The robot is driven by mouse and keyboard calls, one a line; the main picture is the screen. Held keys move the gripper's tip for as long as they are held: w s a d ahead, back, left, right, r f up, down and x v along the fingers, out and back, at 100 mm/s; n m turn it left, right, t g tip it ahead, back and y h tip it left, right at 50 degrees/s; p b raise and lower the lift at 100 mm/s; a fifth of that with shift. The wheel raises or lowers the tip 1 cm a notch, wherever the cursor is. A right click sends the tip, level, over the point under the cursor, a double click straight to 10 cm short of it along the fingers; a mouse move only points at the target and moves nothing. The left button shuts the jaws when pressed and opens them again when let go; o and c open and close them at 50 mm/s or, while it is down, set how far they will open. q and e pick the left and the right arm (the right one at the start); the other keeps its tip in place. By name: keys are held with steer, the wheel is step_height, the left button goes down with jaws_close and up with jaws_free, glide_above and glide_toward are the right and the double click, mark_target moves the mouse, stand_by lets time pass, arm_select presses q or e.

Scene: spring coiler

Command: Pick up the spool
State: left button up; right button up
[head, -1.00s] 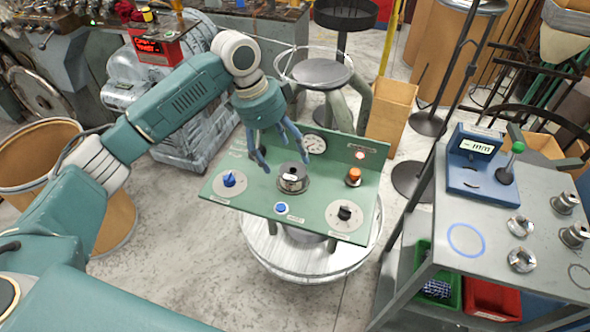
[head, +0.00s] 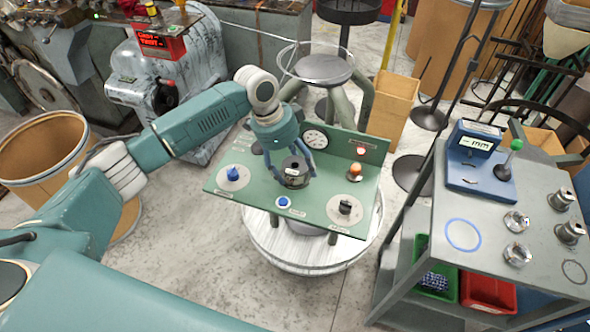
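The spool (head: 294,172) is a small dark cylinder with a light label on its side. It sits upright near the middle of the green panel (head: 262,200), in the head view. My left gripper (head: 291,174) reaches down over it from above, with its blue-grey fingers spread to either side of the spool. The fingers look open, and any contact with the spool is too small to make out. My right gripper is not in view.
The panel also carries a blue knob (head: 233,173), a blue button (head: 284,202), a black knob (head: 345,207), an orange knob (head: 355,171) and a dial gauge (head: 315,139). A grey cart (head: 445,205) stands at the right.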

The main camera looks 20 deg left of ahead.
arm_select(q)
steer(key=shift+s+r, duration=0.1)
steer(key=c, duration=0.8)
steer(key=shift+r, duration=0.1)
